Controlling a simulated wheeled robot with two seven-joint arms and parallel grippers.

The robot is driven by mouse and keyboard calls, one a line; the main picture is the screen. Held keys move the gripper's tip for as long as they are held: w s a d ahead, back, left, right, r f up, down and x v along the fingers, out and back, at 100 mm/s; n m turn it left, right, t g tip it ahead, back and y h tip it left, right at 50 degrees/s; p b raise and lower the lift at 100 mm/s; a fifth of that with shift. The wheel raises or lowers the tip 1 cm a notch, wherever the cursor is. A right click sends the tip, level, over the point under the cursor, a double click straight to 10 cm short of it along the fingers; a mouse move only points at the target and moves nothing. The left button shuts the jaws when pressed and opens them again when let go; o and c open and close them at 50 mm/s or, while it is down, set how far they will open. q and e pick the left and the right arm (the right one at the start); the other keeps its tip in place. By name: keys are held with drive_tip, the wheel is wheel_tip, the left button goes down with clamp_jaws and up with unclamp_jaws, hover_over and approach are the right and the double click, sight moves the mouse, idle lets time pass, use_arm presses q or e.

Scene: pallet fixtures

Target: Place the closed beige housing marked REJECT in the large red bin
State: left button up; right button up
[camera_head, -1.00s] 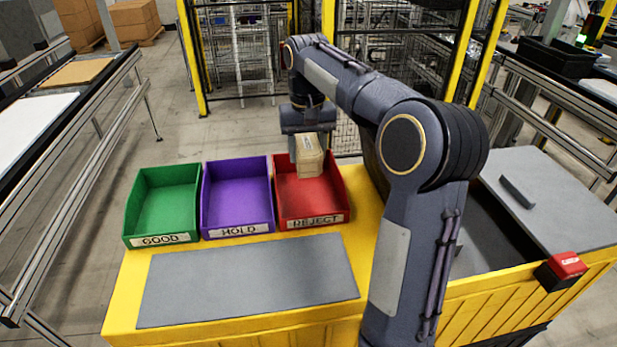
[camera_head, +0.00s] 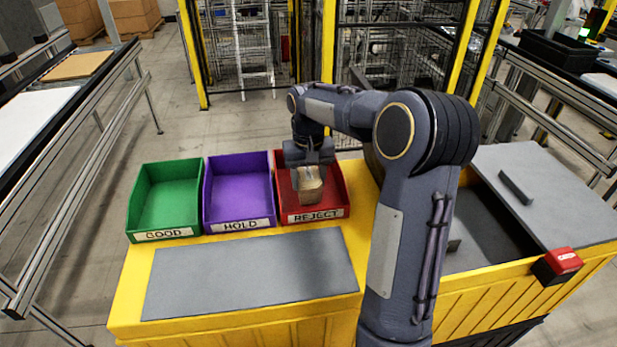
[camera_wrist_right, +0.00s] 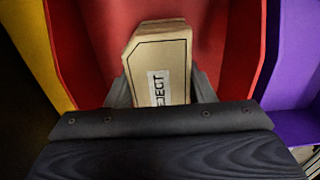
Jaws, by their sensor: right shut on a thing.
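The closed beige housing (camera_head: 310,190) is inside the red bin labelled REJECT (camera_head: 340,205). In the right wrist view the housing (camera_wrist_right: 160,57) shows a label, partly hidden, reading "JECT", with red bin walls (camera_wrist_right: 238,45) around it. My right gripper (camera_head: 311,176) reaches down into the red bin and is shut on the housing, with a finger on each side. Whether the housing touches the bin floor cannot be told. My left gripper is not in view.
The purple HOLD bin (camera_head: 240,224) and green GOOD bin (camera_head: 165,235) stand left of the red bin. A grey mat (camera_head: 250,275) lies clear in front on the yellow top.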

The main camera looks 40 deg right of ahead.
sight(308, 174)
drive_tip(key=shift+f, duration=0.15)
drive_tip(key=o, duration=1.1)
wheel_tip(308, 174, up, 12)
drive_tip(key=shift+r+b, duration=0.2)
drive_tip(key=shift+b, duration=0.45)
drive_tip(key=shift+f, duration=0.1)
